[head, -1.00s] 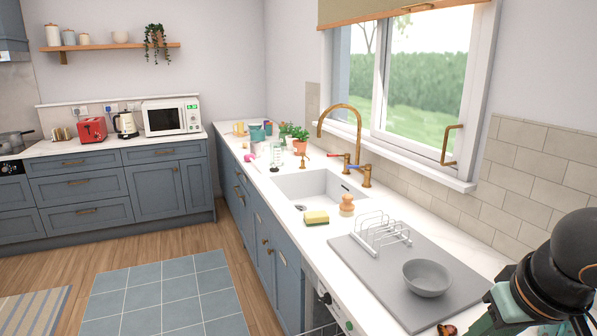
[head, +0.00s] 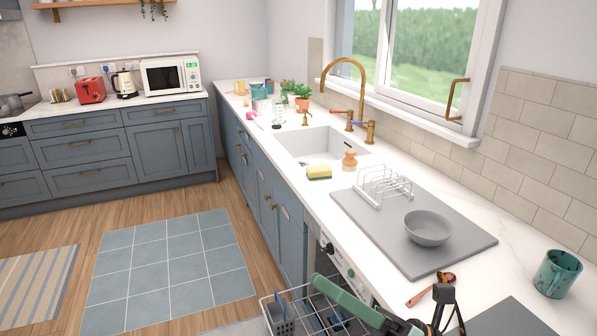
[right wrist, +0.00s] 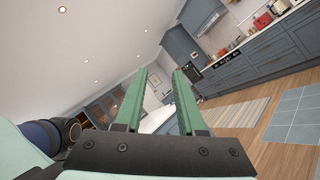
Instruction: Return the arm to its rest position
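My right gripper (head: 345,300) comes in at the bottom of the head view, with a green finger pointing up and left over the open dishwasher rack. Its dark wrist parts show near the bottom edge. In the right wrist view the two green fingers of the right gripper (right wrist: 161,80) stand apart with nothing between them, so it is open and empty. That view looks across the room, with the ceiling on the left and cabinets on the right. My left gripper is not in view.
The dishwasher rack (head: 268,308) is out below the counter. A grey bowl (head: 428,229) and white plate rack (head: 381,188) stand on the grey mat (head: 463,242). A teal mug (head: 557,274) is at right. A sponge (head: 319,173) lies by the sink (head: 300,148).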

